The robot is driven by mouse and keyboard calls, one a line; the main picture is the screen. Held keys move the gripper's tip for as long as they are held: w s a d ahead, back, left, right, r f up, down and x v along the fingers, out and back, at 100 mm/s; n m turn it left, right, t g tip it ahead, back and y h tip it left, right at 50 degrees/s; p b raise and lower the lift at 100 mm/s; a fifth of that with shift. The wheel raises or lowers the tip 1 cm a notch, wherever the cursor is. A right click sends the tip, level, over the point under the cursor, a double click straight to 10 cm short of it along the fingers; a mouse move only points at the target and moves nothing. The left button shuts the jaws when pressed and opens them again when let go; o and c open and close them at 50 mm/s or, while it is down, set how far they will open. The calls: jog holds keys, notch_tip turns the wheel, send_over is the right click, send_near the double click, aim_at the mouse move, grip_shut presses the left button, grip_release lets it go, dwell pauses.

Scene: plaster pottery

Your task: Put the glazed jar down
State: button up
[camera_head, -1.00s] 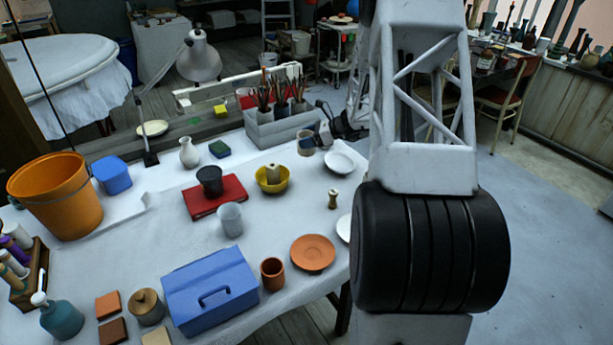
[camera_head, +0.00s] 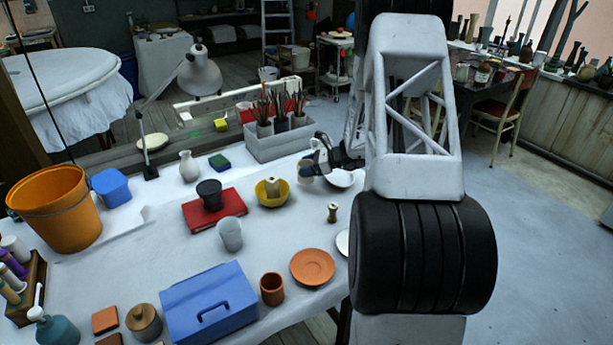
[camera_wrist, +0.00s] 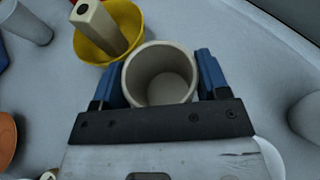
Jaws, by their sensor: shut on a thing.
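The glazed jar (camera_wrist: 160,78), a beige open-topped vessel, sits upright between the blue fingers of my gripper (camera_wrist: 160,80) in the wrist view. The fingers press on its two sides and it is empty inside. In the head view my gripper (camera_head: 312,165) holds the jar (camera_head: 305,175) over the back right of the white table (camera_head: 180,255), right of the yellow bowl (camera_head: 272,198). Its lower end is small there, and I cannot tell whether it touches the table.
The yellow bowl (camera_wrist: 108,40) with a beige piece in it is close to the left finger. A white plate (camera_head: 340,179) lies right of the jar. A grey bin of brushes (camera_head: 280,143) stands behind. A small brass-coloured piece (camera_head: 332,212) stands in front.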

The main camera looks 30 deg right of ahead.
dwell(0.3)
jog(key=shift+f, duration=1.9)
jog(key=shift+f, duration=0.1)
jog(key=o, duration=1)
jog(key=v, duration=1.2)
jog(key=shift+r, duration=0.25)
jog(key=shift+a, duration=0.1)
